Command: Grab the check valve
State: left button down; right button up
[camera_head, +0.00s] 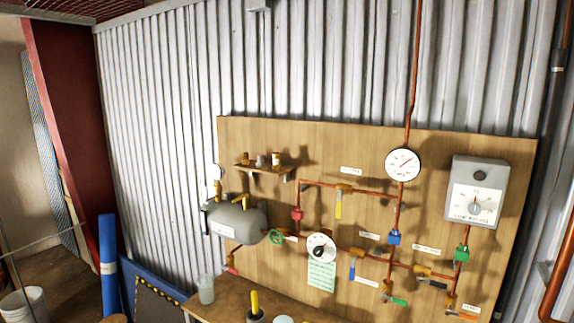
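Neither of my grippers is in view. I cannot tell for sure which part is the check valve. A small wooden shelf (262,169) on the board carries a few small fittings, among them a brass one (276,159) and a greyish one (260,160). On the copper pipes sit a red fitting (297,213), a blue fitting (394,237) and a green fitting (462,253). The labels beside them are too small to read.
The plywood board (330,150) also bears a grey tank (237,222), a round gauge (402,164) and a grey box with a dial (476,195). Below, a wooden bench (215,308) holds a translucent beaker (206,289) and a yellow-handled item (255,302).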

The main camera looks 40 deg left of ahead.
aim_at(275, 166)
jog(key=u, duration=0.75)
jog(key=k, duration=0.25)
jog(key=u, duration=0.75)
jog(key=i, duration=0.4)
jog(key=z, duration=2.85)
jog(key=k, duration=1.2)
jog(key=u, duration=2.05)
